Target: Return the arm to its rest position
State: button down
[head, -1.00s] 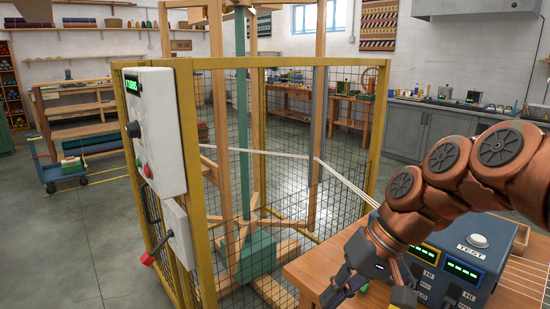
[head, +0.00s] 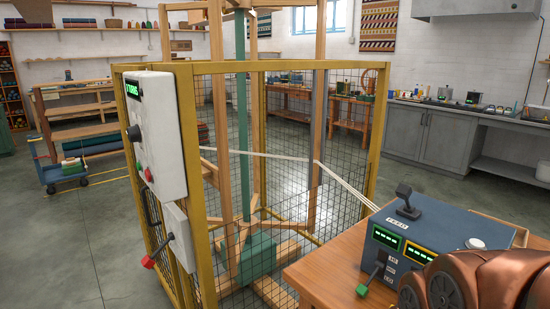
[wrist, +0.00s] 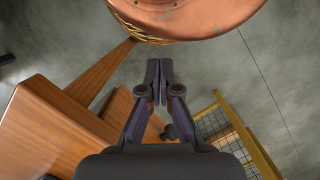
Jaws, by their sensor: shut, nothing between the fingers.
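My gripper (wrist: 158,82) shows in the wrist view with its two dark fingers together and nothing between them. It is out of the head view. There, only part of my copper-coloured arm (head: 455,282) shows, folded low at the bottom right corner. In the wrist view, part of my own copper body fills the top, close beyond the fingertips.
A blue-grey control box (head: 425,235) with levers and green and yellow displays stands on a wooden table (head: 335,268) beside my arm. A yellow-framed mesh cage (head: 195,200) around a wooden reel stands left of it.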

notch_tip(320, 180, up, 22)
jog(key=s+p, duration=0.1)
jog(key=p, duration=1.8)
jog(key=shift+f+t, duration=0.2)
jog(key=shift+t, duration=0.2)
